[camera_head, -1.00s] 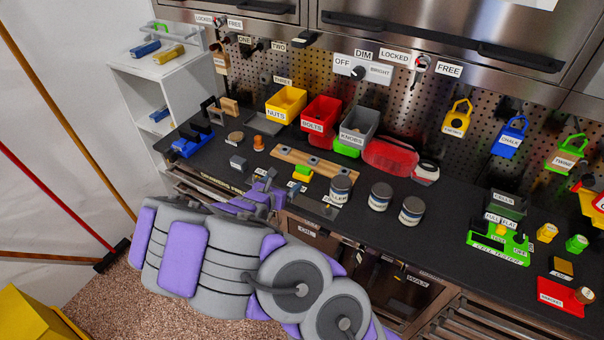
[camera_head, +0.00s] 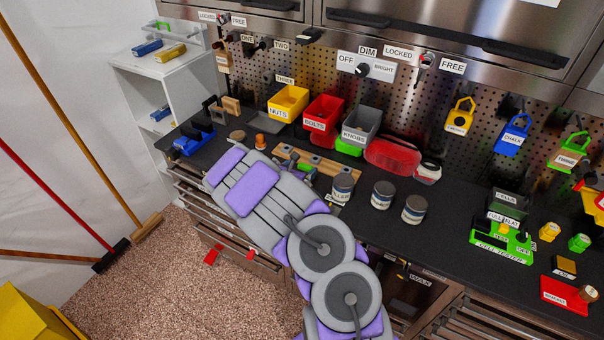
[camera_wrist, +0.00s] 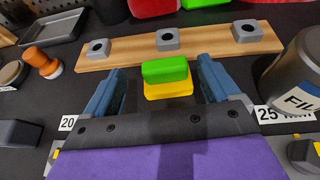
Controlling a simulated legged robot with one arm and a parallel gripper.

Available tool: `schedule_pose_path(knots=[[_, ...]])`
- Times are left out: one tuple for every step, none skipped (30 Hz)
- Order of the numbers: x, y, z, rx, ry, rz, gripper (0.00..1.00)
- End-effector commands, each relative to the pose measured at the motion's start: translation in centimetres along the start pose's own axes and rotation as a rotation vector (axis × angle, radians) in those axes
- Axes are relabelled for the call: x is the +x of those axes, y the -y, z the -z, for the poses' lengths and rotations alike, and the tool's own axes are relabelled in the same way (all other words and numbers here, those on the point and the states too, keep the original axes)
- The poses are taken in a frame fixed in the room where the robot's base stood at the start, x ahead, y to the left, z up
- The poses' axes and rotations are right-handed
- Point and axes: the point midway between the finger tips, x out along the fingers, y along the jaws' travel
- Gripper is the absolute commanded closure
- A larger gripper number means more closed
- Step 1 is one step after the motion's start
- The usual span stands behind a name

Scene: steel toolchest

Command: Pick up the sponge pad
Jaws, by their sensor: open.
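The sponge pad (camera_wrist: 166,75) is a small block, green on top and yellow below. In the wrist view it lies on the dark worktop just in front of the wooden strip (camera_wrist: 130,55). My gripper (camera_wrist: 162,68) is open. Its two blue-grey fingers appear on either side of the pad, with a gap left and right. I cannot tell whether the fingertips are down at the pad's height. In the head view my arm reaches over the counter edge and largely hides the gripper and the pad.
A grey tin (camera_wrist: 308,70) stands close to the right finger. An orange-knobbed stamp (camera_wrist: 42,62) and a dark tray (camera_wrist: 55,27) are at left. Yellow (camera_head: 288,102), red (camera_head: 323,117) and grey (camera_head: 361,126) bins stand behind. A red case (camera_head: 392,153) lies right of them.

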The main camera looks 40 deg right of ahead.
Motion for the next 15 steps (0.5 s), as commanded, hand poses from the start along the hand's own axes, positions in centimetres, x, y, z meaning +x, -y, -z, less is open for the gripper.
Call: schedule_pose_path(knots=[[1.0,0.2,0.1,0.006,-0.003,0.002,0.11],[1.5,0.1,0.1,0.008,-0.004,0.002,0.11],[2.1,0.1,0.1,0.009,-0.004,0.001,0.11],[2.6,0.1,0.1,0.009,-0.004,0.001,0.11],[3.0,0.1,0.1,0.009,-0.003,0.002,0.11],[3.5,0.2,0.2,0.008,-0.004,0.003,0.11],[3.8,0.1,0.2,0.007,-0.004,0.003,0.11],[4.0,0.1,0.2,0.005,-0.003,0.003,0.11],[4.1,0.0,0.2,0.003,0.000,0.003,0.11],[4.2,0.0,0.1,0.003,0.001,0.003,0.11],[4.3,-0.1,0.1,0.003,0.001,0.003,0.11],[4.2,-0.1,0.1,0.002,0.003,0.003,0.11],[4.2,-0.2,0.1,0.001,0.004,0.003,0.11],[4.1,-0.2,0.1,0.000,0.004,0.003,0.11],[4.0,-0.3,0.1,0.000,0.004,0.003,0.11]])
